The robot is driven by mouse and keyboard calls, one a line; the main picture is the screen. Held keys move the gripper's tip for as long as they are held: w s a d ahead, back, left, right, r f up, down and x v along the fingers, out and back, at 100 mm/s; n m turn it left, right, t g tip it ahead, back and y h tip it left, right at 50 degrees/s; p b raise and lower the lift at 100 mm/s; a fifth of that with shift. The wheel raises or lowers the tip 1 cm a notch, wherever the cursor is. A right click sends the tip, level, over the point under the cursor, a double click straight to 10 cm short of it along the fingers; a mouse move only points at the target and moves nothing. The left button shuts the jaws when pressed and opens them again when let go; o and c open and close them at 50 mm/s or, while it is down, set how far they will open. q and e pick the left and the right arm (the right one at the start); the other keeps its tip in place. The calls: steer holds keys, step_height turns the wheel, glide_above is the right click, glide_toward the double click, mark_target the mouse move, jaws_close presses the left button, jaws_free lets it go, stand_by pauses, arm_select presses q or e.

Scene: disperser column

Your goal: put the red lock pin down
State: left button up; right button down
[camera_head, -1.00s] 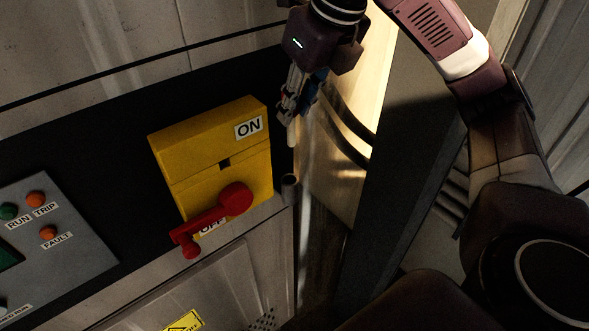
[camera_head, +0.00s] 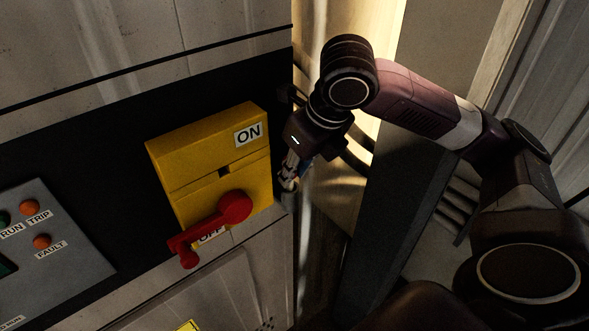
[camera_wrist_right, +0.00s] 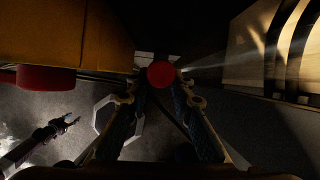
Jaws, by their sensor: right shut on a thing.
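The red lock pin (camera_wrist_right: 161,74) shows end-on in the right wrist view as a round red head. My right gripper (camera_wrist_right: 160,90) is shut on it, one finger at each side. In the head view my right gripper (camera_head: 288,183) points down beside the right edge of the yellow switch box (camera_head: 205,160), just over a small grey tube-like holder (camera_head: 288,203). The pin is not clear there, and I cannot tell whether it is in the holder. What looks like my left gripper (camera_wrist_right: 66,124) is far below in the wrist view, too small to read.
The red handle (camera_head: 215,225) sticks out from the box front, by the OFF label. A grey panel (camera_head: 70,260) with buttons is at the left. A dark upright post (camera_head: 385,230) stands right of the gripper.

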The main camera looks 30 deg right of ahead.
steer(key=shift+f, duration=0.6)
steer(key=c, duration=1.7)
jaws_free()
steer(key=shift+r, duration=0.35)
steer(key=shift+v, duration=6.25)
steer(key=shift+w, duration=0.1)
